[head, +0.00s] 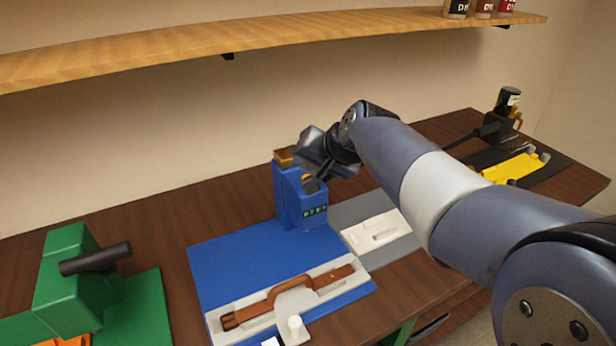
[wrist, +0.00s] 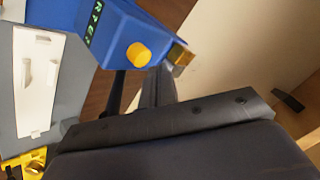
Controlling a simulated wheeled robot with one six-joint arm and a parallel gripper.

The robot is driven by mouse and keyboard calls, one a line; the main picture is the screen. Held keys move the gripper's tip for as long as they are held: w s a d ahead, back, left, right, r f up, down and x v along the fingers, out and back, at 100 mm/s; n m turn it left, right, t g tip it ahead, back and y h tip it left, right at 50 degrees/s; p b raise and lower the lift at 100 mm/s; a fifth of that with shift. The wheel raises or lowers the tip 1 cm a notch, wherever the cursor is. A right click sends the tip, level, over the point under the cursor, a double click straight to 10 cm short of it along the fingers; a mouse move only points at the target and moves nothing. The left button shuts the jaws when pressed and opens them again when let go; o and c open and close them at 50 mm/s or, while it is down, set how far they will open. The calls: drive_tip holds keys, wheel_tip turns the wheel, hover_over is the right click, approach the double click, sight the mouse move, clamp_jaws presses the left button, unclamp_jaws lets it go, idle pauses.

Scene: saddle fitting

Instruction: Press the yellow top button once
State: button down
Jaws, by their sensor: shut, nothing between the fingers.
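The blue machine (head: 292,205) stands upright at the back of the blue base. Its round yellow button (head: 308,180) is on the top, partly hidden by my gripper in the head view. The button (wrist: 138,54) shows clearly in the wrist view, on the blue housing (wrist: 112,30).
A brass-coloured block (head: 285,157) sits at the machine's back top. A brown strap (head: 290,297) lies in a pale fixture in front. A green machine (head: 68,285) stands left, a white plate (head: 376,232) right. A wooden shelf (head: 200,50) runs above.

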drive_tip(key=shift+f, duration=0.1)
drive_tip(key=shift+f+b, duration=0.35)
drive_tip(key=shift+b, duration=0.05)
drive_tip(key=shift+f+b, duration=0.45)
drive_tip(key=shift+f, duration=0.1)
idle(0.8)
drive_tip(key=shift+s+f+b, duration=0.2)
drive_tip(key=shift+f+b, duration=0.1)
drive_tip(key=shift+f, duration=0.2)
idle(0.4)
drive_tip(key=shift+w+a+r+p, duration=0.1)
drive_tip(key=shift+w+r+p, duration=0.05)
drive_tip(key=shift+r+p, duration=0.4)
drive_tip(key=shift+w+r+p, duration=0.15)
drive_tip(key=shift+r+p, duration=0.25)
drive_tip(key=shift+r, duration=0.3)
